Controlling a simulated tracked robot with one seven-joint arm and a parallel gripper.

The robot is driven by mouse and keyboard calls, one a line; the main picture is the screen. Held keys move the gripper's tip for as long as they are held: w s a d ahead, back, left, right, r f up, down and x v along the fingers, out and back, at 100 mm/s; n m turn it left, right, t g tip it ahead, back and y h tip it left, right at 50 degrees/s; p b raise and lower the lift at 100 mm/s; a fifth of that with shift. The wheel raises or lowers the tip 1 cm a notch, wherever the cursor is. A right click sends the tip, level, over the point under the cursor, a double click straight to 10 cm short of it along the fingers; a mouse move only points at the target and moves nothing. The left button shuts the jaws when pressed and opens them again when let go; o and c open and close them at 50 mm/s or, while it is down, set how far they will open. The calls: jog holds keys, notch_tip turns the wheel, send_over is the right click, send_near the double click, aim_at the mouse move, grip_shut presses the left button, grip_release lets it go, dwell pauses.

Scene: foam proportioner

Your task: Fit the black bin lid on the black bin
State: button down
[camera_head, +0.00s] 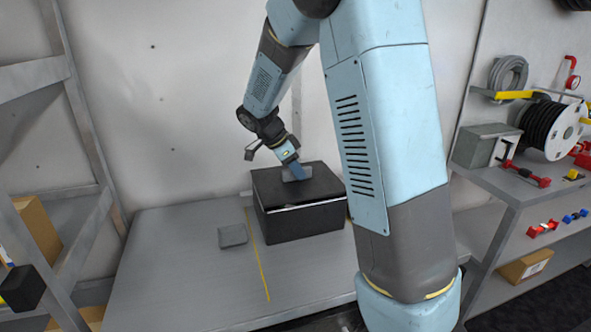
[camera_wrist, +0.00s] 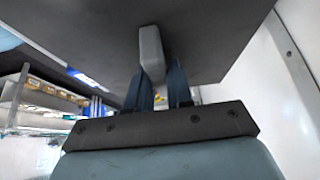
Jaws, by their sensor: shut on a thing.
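The black bin (camera_head: 305,223) stands on the grey bench, right of a yellow line. The black bin lid (camera_head: 325,183) lies over the top of the bin and covers its opening. A thin light line shows along the front between lid and bin; I cannot tell if it is a gap or a rim. My gripper (camera_head: 291,166) comes down at a tilt and is shut on the lid's grey handle (camera_head: 299,174). In the wrist view, the fingers (camera_wrist: 162,85) are at the grey handle (camera_wrist: 152,52) and the dark lid (camera_wrist: 85,30) fills the upper part.
A small dark grey block (camera_head: 233,236) lies on the bench (camera_head: 180,275) left of the bin. The bench's left part is clear. A shelf rack (camera_head: 85,130) stands at left. A side shelf with a cable reel (camera_head: 550,128) and a grey box (camera_head: 482,146) is at right.

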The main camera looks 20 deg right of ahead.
jog(key=shift+f, duration=0.45)
jog(key=c, duration=1)
grip_release()
jog(key=shift+r, duration=0.15)
jog(key=shift+r, duration=0.3)
jog(key=v, duration=1.2)
jog(key=s+d+r+n+t+y, duration=0.1)
jog(key=s+d+r+n+y, duration=0.2)
jog(key=s, duration=0.5)
jog(key=s+d+r+n+t+y, duration=0.1)
jog(key=s+d+r+n, duration=0.15)
jog(key=s+n, duration=0.4)
jog(key=s+f+n+t+y, duration=0.1)
jog(key=s+n+t+y, duration=0.1)
jog(key=s+n, duration=0.6)
jog(key=s+t, duration=0.1)
jog(key=s, duration=0.5)
jog(key=shift+s+f+t, duration=0.25)
jog(key=shift+f+t, duration=0.05)
jog(key=shift+f, duration=0.1)
